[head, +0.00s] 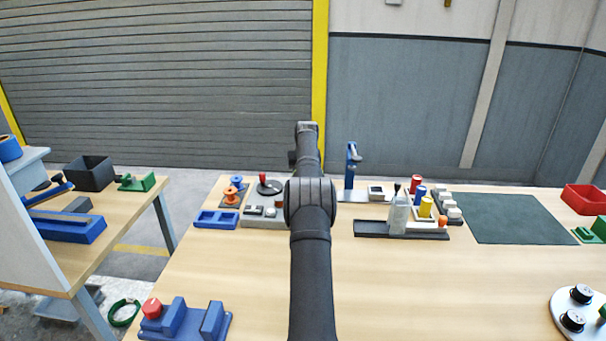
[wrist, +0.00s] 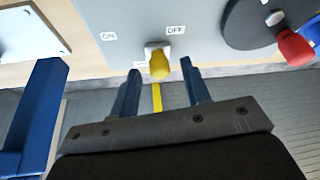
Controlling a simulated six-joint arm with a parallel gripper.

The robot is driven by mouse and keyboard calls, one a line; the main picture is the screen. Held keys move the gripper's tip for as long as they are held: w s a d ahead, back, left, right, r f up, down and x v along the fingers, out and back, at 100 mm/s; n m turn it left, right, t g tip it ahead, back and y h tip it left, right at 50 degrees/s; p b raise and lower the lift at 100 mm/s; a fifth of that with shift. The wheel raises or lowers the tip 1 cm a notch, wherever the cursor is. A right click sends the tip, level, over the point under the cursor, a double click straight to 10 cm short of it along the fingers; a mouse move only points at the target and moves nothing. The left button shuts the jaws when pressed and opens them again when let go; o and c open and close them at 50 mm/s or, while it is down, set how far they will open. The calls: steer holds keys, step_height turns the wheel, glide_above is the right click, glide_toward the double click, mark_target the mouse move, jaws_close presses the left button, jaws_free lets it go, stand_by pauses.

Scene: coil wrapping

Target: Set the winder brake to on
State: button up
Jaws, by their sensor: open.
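In the wrist view, the winder brake is a yellow lever (wrist: 159,66) on a small white mount on the winder's grey panel (wrist: 130,15). An ON label (wrist: 108,36) is to its left and an OFF label (wrist: 176,30) to its upper right. The lever sits nearer the OFF label. My gripper (wrist: 161,67) is open, its two blue fingers on either side of the lever tip. I cannot tell whether either touches it. In the head view the winder (head: 262,222) is partly hidden by my arm, and the lever cannot be made out.
Beside the lever in the wrist view is a dark disc (wrist: 245,22) with a red knob (wrist: 295,47). A blue post (wrist: 42,105) stands at the left. In the head view, a blue tray (head: 216,219) lies left of the winder. The table front is mostly clear.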

steer(key=shift+c, duration=0.4)
jaws_close()
steer(key=shift+d, duration=1.8)
steer(key=shift+o, duration=0.4)
jaws_free()
steer(key=shift+d, duration=0.1)
steer(key=shift+r, duration=0.2)
steer(key=v, duration=1.7)
